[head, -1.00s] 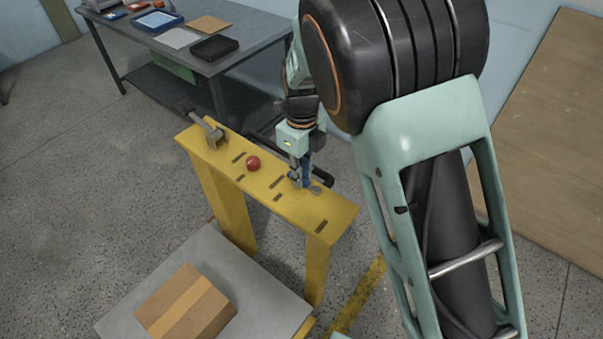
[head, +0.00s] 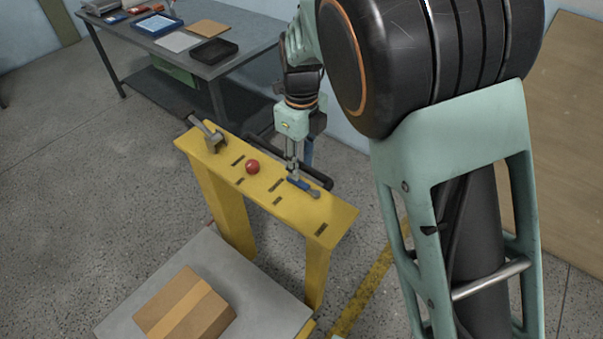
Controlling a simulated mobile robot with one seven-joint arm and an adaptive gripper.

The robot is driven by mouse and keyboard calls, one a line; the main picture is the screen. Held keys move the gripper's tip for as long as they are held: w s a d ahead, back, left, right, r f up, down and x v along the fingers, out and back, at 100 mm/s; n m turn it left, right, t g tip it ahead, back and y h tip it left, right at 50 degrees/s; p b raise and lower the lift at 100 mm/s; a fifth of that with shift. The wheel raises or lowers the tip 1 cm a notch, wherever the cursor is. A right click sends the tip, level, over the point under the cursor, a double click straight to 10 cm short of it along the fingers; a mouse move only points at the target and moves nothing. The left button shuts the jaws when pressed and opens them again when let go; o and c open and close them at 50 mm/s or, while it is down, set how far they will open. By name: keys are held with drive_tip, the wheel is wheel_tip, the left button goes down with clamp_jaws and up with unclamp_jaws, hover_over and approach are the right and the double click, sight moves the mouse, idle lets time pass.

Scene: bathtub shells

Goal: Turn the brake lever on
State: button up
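A blue-handled lever (head: 303,187) is on top of a yellow beam (head: 277,207), toward its right half. The handle lies nearly flat along the beam, with its grey pivot end at the right. No label shows that this is the brake lever. My gripper (head: 292,174) points down, with its fingertips just above or touching the left end of the blue handle. The fingers look close together, but they are too small to show whether they grip the handle.
A grey lever (head: 209,137) stands at the beam's left end, and a red knob (head: 252,167) sits between the levers. A cardboard box (head: 185,304) is on a grey platform (head: 125,318) in front. A workbench (head: 235,55) with trays stands behind.

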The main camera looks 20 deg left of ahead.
sight(302, 182)
wheel_tip(302, 182, up, 6)
drive_tip(key=shift+r, duration=0.25)
idle(0.5)
